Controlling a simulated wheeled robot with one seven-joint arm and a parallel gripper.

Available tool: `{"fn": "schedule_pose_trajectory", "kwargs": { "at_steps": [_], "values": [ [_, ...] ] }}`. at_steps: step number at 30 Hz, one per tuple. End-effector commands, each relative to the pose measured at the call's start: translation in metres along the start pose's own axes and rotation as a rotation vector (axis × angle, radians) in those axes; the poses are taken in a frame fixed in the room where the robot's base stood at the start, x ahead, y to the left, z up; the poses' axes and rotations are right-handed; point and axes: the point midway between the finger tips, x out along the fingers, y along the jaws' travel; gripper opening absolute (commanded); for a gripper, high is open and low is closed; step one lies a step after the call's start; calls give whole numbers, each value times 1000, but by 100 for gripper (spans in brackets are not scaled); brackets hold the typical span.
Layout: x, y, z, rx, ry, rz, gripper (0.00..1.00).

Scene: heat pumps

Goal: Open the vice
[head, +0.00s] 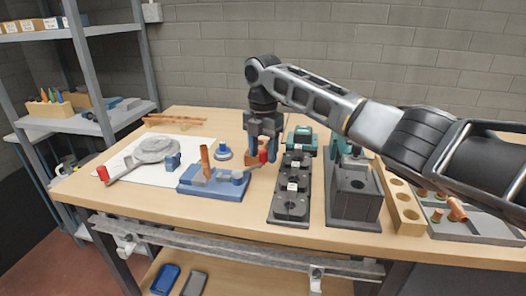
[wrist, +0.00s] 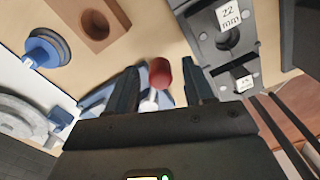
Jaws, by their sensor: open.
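The vice (head: 213,187) is a low blue body near the front of the table, left of centre. A copper pipe (head: 205,160) stands slightly tilted at it; I cannot tell how tightly it is held. A red knob (head: 263,156) shows at my gripper (head: 262,150), just right of the vice. In the wrist view, the red knob (wrist: 160,73) on a pale shaft lies between the two open fingers of my gripper (wrist: 158,70), with clear gaps at both sides. Blue parts of the vice (wrist: 96,100) show behind the fingers; my gripper hides much of it.
A black block (head: 291,207) marked with sizes stands close to the right of my gripper. A grey-black box (head: 352,195) and a wooden holed rack (head: 402,200) are further right. A blue disc (head: 223,153) and a grey tool (head: 152,150) lie left.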

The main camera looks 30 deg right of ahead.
Motion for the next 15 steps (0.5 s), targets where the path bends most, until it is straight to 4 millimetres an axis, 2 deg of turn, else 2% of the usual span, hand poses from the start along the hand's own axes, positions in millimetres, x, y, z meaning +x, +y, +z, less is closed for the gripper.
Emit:
{"fn": "schedule_pose_trajectory", "kwargs": {
  "at_steps": [9, 15],
  "values": [
    [-49, 1, 0, -1, -2, 3, 52],
    [-70, 1, 0, 0, -1, 2, 52]
  ]
}}
